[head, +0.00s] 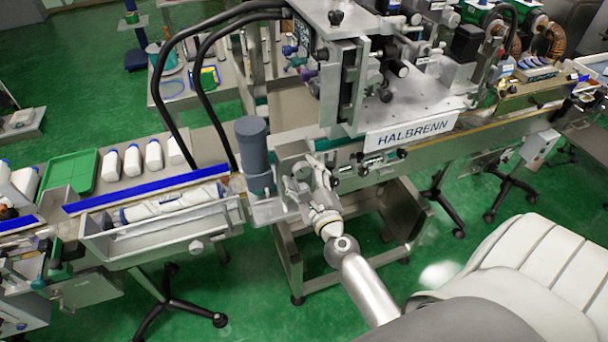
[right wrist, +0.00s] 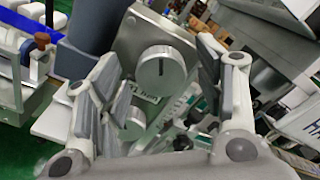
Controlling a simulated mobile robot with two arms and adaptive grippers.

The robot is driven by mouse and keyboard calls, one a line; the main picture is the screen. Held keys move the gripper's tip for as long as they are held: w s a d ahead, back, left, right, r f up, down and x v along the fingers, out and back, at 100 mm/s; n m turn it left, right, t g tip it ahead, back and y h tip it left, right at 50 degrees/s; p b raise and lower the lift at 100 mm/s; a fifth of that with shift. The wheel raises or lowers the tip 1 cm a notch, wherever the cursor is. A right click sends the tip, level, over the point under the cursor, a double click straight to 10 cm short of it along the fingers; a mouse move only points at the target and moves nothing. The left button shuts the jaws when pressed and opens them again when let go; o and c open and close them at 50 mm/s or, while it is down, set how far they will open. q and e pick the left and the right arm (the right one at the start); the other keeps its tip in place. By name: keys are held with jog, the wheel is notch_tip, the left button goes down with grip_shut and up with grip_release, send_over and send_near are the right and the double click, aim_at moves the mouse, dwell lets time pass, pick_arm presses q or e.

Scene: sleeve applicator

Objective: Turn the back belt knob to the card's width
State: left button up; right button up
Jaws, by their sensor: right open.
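My right gripper (head: 308,172) is at the front of the labelling machine (head: 415,112), beside the dark grey cylinder (head: 253,145). In the right wrist view its fingers (right wrist: 163,62) are open and apart. A round silver knob (right wrist: 160,72) with a dark index line shows between and beyond them. The line points roughly to the top of that picture. A small label with unreadable lettering sits below the knob. A second silver knob (right wrist: 133,124) is lower, partly hidden. I cannot tell whether a finger touches the upper knob. No width card is clearly seen. My left gripper is out of view.
White bottles (head: 132,160) stand behind. Green floor is open at the bottom.

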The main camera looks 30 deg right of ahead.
jog(key=shift+s, duration=0.1)
jog(key=v, duration=1.1)
jog(key=shift+s, duration=0.4)
jog(key=s+a+f+n+g+y+b, duration=0.2)
jog(key=f+n, duration=0.4)
jog(key=f, duration=0.7)
jog(key=s+a+f+n+g+y+b, duration=0.1)
jog(key=s+a+f+n+g+b, duration=0.35)
jog(key=f, duration=0.75)
jog(key=s+a+f+n+y+b, duration=0.1)
jog(key=f+n+y, duration=0.1)
jog(key=f+n, duration=0.8)
jog(key=s+f+n+g+b, duration=0.2)
jog(key=s+f+n+g, duration=0.3)
jog(key=s+f, duration=0.7)
jog(key=s+d+f+n+g+b, duration=0.1)
jog(key=s+f+n+g+b, duration=0.2)
jog(key=s+f, duration=1)
notch_tip(320, 180, down, 2)
jog(key=n+g, duration=0.2)
jog(key=n, duration=0.2)
jog(key=shift+d+h, duration=0.3)
jog(key=shift+f, duration=0.15)
